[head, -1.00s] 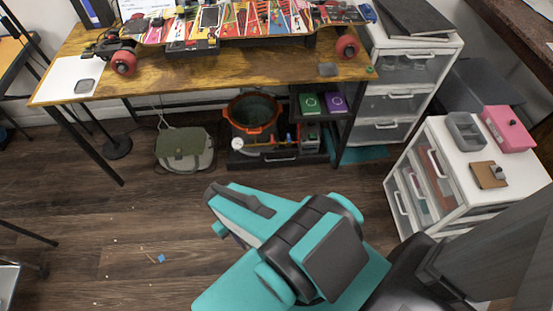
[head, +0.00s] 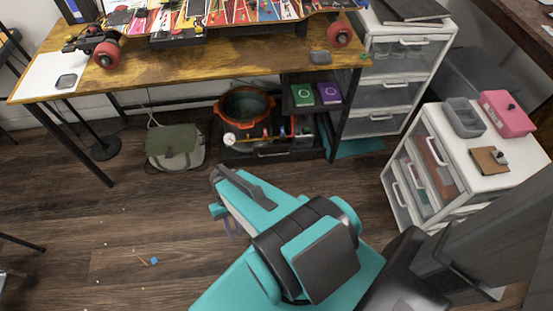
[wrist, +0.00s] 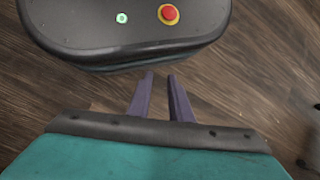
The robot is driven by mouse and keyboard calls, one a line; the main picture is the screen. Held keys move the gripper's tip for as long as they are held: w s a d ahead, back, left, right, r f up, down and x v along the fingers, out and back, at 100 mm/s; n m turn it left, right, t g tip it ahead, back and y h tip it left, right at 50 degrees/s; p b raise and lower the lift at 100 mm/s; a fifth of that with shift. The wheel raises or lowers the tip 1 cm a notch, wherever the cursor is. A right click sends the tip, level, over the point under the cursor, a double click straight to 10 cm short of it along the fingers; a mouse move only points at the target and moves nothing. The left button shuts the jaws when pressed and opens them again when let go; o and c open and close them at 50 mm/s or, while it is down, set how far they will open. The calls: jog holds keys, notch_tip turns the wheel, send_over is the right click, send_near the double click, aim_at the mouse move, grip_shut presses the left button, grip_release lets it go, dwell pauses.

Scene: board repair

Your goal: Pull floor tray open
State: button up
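The floor tray (head: 230,155) is a low black tray on the floor under the desk, with a light handle (head: 272,154) on its front face. It appears pushed in. An orange pot (head: 243,104), a round white gauge and small fittings sit in it. My gripper (head: 230,228) is in front of the tray, low over the floor and apart from it, mostly hidden behind my arm in the head view. In the wrist view, my two purple fingers (wrist: 160,77) are apart with only floor between them. The tray is not in the wrist view.
A green bag (head: 175,146) stands left of the tray. A white drawer unit (head: 385,95) stands to its right, and another (head: 470,150) stands nearer on the right. A skateboard lies on the wooden desk (head: 200,65). The floor before the tray is mostly clear, with small scraps (head: 153,261).

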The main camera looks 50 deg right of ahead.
jog(key=w+d+f+m+t+y+b, duration=0.4)
jog(key=w+d+f+m+y+b, duration=0.1)
jog(key=w+d+f+b, duration=0.35)
jog(key=m+t+b, duration=1)
jog(key=t+b, duration=0.4)
jog(key=b, duration=0.5)
send_near(279, 154)
jog(key=s+d, duration=0.1)
jog(key=s, duration=0.1)
jog(key=shift+r, duration=0.15)
jog(key=b+x, duration=0.4)
jog(key=x, duration=0.9)
jog(key=shift+w+a, duration=0.15)
jog(key=shift+w, duration=0.2)
